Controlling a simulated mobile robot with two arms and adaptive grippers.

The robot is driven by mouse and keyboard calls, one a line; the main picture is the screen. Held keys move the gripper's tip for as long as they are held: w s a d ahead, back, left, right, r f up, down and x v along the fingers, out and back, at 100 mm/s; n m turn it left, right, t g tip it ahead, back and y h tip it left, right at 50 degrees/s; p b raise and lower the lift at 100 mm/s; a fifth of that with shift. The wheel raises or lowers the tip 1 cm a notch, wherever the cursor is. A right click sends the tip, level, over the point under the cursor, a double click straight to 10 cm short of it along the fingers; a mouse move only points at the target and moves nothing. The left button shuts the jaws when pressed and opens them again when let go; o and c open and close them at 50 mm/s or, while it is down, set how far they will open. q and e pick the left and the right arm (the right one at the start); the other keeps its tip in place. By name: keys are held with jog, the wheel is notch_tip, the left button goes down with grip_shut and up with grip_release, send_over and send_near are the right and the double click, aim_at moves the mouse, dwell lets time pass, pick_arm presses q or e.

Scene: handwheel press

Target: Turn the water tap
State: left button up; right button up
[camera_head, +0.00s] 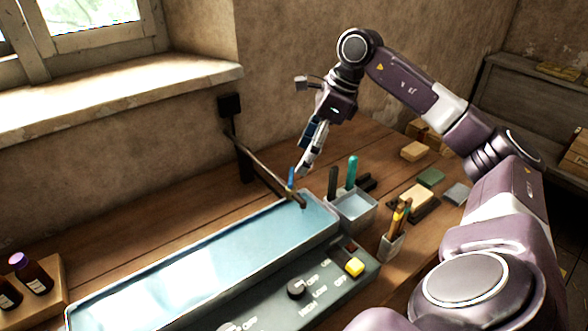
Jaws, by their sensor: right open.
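A small blue handle (291,178) stands up near the spout's end. The basin (180,278) holds pale blue water. My right gripper (304,168) points down just right of and behind the blue handle, open, with its fingers seen edge-on. It looks empty; whether it touches the handle cannot be told. My left gripper is not in view.
Right of the basin stand a metal container (352,208) with upright tools and a small cup (391,246) of brushes. Blocks (415,198) lie farther right. A control panel (325,283) runs along the basin's front. Bottles (33,273) stand at the left.

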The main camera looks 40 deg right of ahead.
aim_at(292, 175)
jog(key=x, duration=0.5)
jog(key=shift+w+a+f+p, duration=0.1)
jog(key=shift+w+f+p, duration=0.05)
jog(key=shift+f+p, duration=0.2)
jog(key=c, duration=1.2)
